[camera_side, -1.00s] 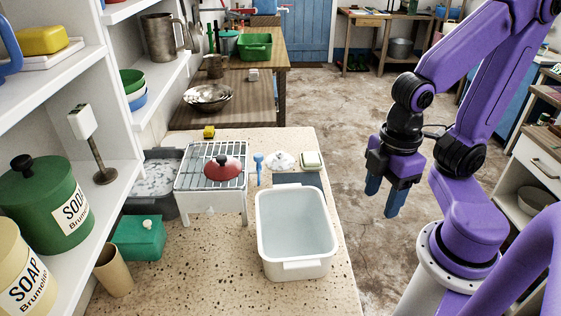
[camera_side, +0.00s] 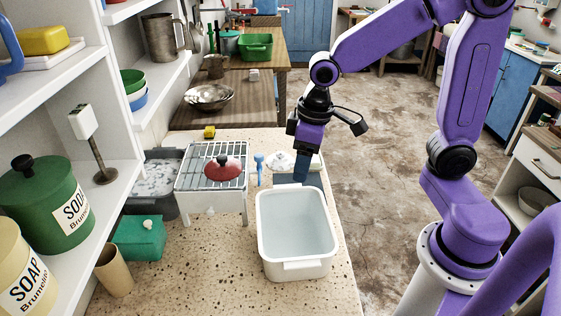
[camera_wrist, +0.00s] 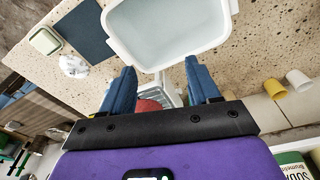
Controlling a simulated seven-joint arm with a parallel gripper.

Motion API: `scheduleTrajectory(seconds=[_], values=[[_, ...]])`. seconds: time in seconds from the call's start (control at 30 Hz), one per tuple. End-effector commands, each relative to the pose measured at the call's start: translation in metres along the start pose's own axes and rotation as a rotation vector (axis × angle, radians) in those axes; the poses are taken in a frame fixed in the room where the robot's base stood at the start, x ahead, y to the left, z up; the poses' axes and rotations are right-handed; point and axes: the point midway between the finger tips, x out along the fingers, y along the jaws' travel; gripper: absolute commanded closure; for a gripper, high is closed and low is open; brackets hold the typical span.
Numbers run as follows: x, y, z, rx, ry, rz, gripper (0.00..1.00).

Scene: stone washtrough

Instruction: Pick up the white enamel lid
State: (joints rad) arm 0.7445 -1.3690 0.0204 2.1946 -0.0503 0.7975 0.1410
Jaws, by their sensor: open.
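The white enamel lid (camera_side: 276,160) appears to be the small round white thing on the stone top behind the white basin. In the side view my gripper covers its right part. In the wrist view the white lid (camera_wrist: 73,66) lies at the left, outside my fingers. My gripper (camera_side: 301,175) points down, open and empty, in front of the lid in the side view and near the basin's back rim. In the wrist view the two blue fingers of my gripper (camera_wrist: 160,66) stand apart, with nothing held between them.
The white basin (camera_side: 264,236) stands in front. A wire rack (camera_side: 197,178) with a red lid (camera_side: 222,169) is to the left, and a blue brush-like tool (camera_side: 259,168) beside it. The wrist view shows a soap dish (camera_wrist: 45,41) and a dark blue mat (camera_wrist: 84,32) near the white lid.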

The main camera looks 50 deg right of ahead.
Motion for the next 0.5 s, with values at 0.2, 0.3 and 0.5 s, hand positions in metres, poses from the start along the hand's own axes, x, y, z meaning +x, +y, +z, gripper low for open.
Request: scheduleTrajectory(seconds=[0.2,0.3,0.5], values=[[0.019,0.070,-0.057,0.268,0.040,0.044,0.39],[0.028,0.107,-0.074,0.386,0.059,0.066,0.39],[0.048,0.190,-0.094,0.620,0.097,0.112,0.39]])
